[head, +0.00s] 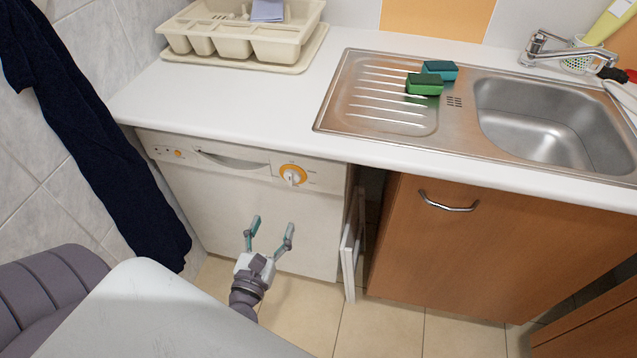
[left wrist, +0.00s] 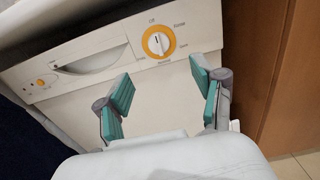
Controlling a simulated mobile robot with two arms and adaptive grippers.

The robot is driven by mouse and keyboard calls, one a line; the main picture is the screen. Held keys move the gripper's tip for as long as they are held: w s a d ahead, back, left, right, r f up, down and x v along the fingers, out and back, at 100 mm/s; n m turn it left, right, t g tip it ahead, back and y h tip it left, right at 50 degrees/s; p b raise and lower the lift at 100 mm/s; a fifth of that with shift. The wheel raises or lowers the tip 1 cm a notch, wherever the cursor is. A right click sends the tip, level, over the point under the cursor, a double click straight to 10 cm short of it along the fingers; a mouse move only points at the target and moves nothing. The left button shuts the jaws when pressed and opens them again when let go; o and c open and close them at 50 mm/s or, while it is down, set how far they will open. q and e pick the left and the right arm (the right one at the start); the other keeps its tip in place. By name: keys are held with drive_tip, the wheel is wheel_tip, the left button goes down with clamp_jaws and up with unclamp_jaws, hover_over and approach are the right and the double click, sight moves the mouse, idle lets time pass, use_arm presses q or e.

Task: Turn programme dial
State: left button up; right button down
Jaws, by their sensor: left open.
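The programme dial (head: 292,174) is a white knob with an orange ring at the right of the dishwasher's control panel. In the left wrist view the dial (left wrist: 158,42) shows beyond and between the fingertips, its white grip bar standing close to upright. The dishwasher (head: 250,215) is white and its door is shut. My left gripper (head: 271,225) is open and empty, in front of the door and below the dial, apart from it. Its teal finger pads also show in the left wrist view (left wrist: 163,95). My right gripper is not in view.
A panel handle recess (head: 230,160) and a small orange button (head: 178,153) lie left of the dial. The white counter overhangs above. A narrow gap with a white panel (head: 349,262) and a wooden cabinet (head: 470,260) stand right. A dark towel (head: 95,140) hangs left.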

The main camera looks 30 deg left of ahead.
use_arm(q)
drive_tip(key=p, duration=0.1)
approach(290, 181)
drive_tip(key=w, duration=0.1)
drive_tip(key=p+x, duration=0.1)
drive_tip(key=x, duration=0.7)
drive_tip(key=shift+a, duration=0.15)
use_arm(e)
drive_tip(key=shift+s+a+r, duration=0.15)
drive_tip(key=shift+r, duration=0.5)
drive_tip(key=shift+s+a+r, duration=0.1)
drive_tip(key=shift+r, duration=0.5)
use_arm(q)
drive_tip(key=c, duration=1.1)
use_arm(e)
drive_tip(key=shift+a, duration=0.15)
